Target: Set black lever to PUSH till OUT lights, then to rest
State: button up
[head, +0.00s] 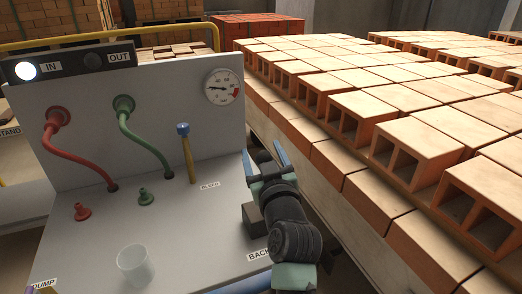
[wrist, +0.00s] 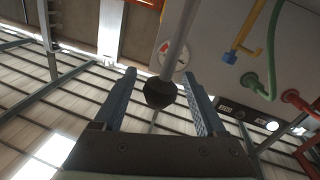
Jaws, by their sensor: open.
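The black lever shows in the wrist view as a black ball knob (wrist: 160,93) on a grey rod (wrist: 178,45). My gripper (wrist: 158,88) is open, with one finger on each side of the knob and a gap to both. In the head view my gripper (head: 265,165) is over the right edge of the grey panel and hides the knob. The IN lamp (head: 26,71) is lit white and the OUT lamp (head: 92,60) is dark. A BACK label (head: 258,254) shows in front of my gripper; a PUSH label cannot be made out.
A pressure gauge (head: 222,87), a red hose (head: 82,155), a green hose (head: 143,146) and a blue-tipped yellow handle (head: 187,155) are on the panel left of my gripper. A clear cup (head: 135,265) stands at the front. Stacked hollow bricks (head: 345,120) rise close on the right.

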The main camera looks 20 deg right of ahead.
jog(key=shift+w+d, duration=0.1)
jog(key=shift+w, duration=0.7)
grip_shut()
jog(key=shift+d, duration=0.1)
dwell(0.9)
